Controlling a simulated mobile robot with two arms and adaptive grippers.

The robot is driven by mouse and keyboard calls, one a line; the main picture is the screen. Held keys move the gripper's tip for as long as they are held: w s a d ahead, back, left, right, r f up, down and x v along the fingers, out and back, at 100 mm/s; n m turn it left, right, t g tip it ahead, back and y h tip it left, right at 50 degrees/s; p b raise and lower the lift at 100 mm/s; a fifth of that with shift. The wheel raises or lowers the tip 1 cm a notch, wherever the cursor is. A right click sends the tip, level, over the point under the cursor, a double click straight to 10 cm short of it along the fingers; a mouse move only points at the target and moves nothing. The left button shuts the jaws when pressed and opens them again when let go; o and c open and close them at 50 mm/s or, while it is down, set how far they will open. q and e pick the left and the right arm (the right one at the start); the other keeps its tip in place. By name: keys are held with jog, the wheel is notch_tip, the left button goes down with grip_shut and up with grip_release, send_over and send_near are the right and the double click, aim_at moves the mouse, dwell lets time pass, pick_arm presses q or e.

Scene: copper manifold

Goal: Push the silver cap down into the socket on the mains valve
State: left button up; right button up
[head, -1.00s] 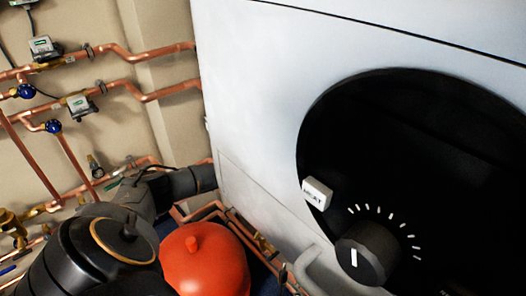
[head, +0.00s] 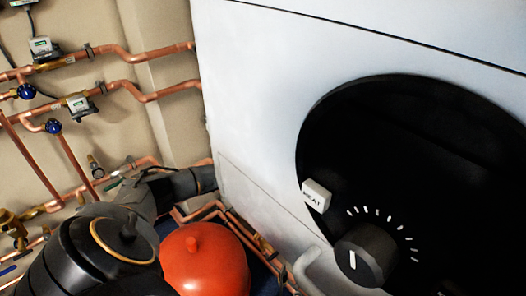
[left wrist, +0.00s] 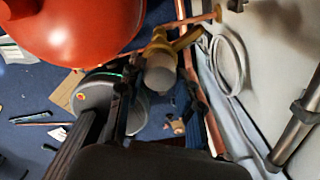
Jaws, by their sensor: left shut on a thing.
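The silver cap (left wrist: 160,74) is a pale round end at the brass mains valve (left wrist: 163,47), close beside the red vessel in the left wrist view. How deep the cap sits in the socket cannot be seen. My left gripper (left wrist: 160,92) has its dark fingers around the cap and is shut on it. In the head view my dark left arm (head: 100,250) comes in at the lower left; its fingertips cannot be made out there. My right gripper is not in view.
The red vessel (head: 203,262) stands beside the large white boiler casing (head: 260,110). Copper pipes (head: 130,95) with blue-handled valves run along the back wall. Beside the valve, a copper pipe (left wrist: 208,120) and a white hose (left wrist: 241,65) leave little room.

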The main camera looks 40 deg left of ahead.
pick_arm(q)
jog(key=shift+f+b, duration=0.3)
jog(key=shift+f, duration=0.3)
jog(key=o, duration=1.2)
jog(key=shift+o, duration=0.2)
notch_tip(320, 180, up, 12)
